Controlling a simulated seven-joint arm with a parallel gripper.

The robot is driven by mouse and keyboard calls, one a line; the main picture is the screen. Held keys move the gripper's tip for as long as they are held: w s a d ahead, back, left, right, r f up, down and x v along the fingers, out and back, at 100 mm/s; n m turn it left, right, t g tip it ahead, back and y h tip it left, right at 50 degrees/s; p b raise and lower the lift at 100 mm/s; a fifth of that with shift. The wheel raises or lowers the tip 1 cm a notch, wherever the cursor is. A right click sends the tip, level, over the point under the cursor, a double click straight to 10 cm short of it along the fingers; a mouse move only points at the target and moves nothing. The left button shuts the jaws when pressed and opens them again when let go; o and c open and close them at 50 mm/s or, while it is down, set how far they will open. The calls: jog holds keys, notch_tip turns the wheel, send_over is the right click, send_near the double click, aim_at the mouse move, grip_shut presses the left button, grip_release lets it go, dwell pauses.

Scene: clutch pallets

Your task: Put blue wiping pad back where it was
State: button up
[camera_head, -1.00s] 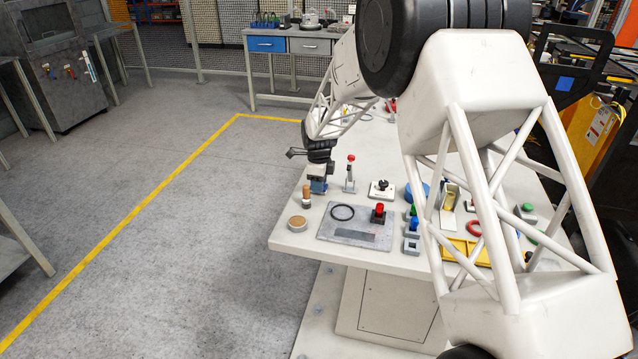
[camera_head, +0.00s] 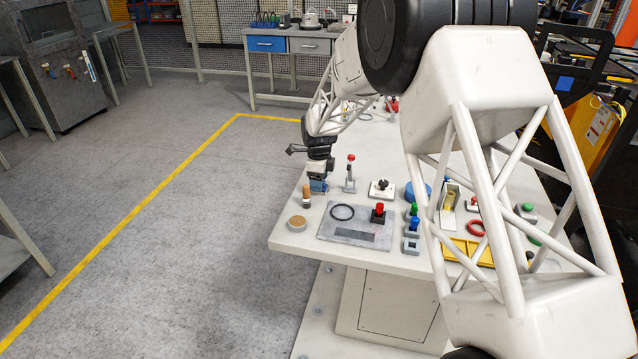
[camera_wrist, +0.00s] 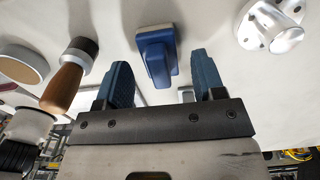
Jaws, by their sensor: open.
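The blue wiping pad (camera_wrist: 155,48), a small block with a raised grip, stands on the pale tabletop (camera_head: 278,240) in the wrist view. My gripper (camera_wrist: 160,62) is open, with one dark blue finger on each side of the pad's near end. I see gaps between the pad and both fingers. In the head view, my gripper (camera_head: 318,174) is over the table's left edge, directly above the blue pad (camera_head: 318,187). The fingers are too small there to tell apart from the pad.
A wooden-handled tool (camera_head: 306,196) and a cork-topped disc (camera_head: 296,223) stand close by, left of the gripper in the wrist view. A red-knobbed clamp (camera_head: 350,176) stands to the right. A grey plate (camera_head: 330,232) with a black ring lies nearer the front.

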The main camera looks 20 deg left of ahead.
notch_tip(320, 180, up, 11)
dwell(0.5)
jog(key=shift+d, duration=0.1)
dwell(0.7)
jog(key=s+d+r+n, duration=0.3)
jog(key=s+d+r, duration=0.25)
jog(key=d, duration=0.35)
jog(key=s+d+r+n+t, duration=0.1)
jog(key=s+d+r+n, duration=0.1)
jog(key=s+d+r, duration=0.45)
jog(key=s+d+r+n, duration=0.3)
jog(key=s+d, duration=0.4)
jog(key=d, duration=0.3)
jog(key=s+d+f+n, duration=0.1)
jog(key=s+d+n, duration=0.4)
jog(key=s, duration=1)
jog(key=s+d+f+n+t, duration=0.1)
jog(key=s+d+n, duration=0.3)
jog(key=s+d, duration=0.6)
jog(key=s, duration=0.5)
jog(key=shift+d+f+n+t, duration=0.2)
jog(key=shift+f+n+t, duration=0.1)
jog(key=shift+f+n, duration=0.1)
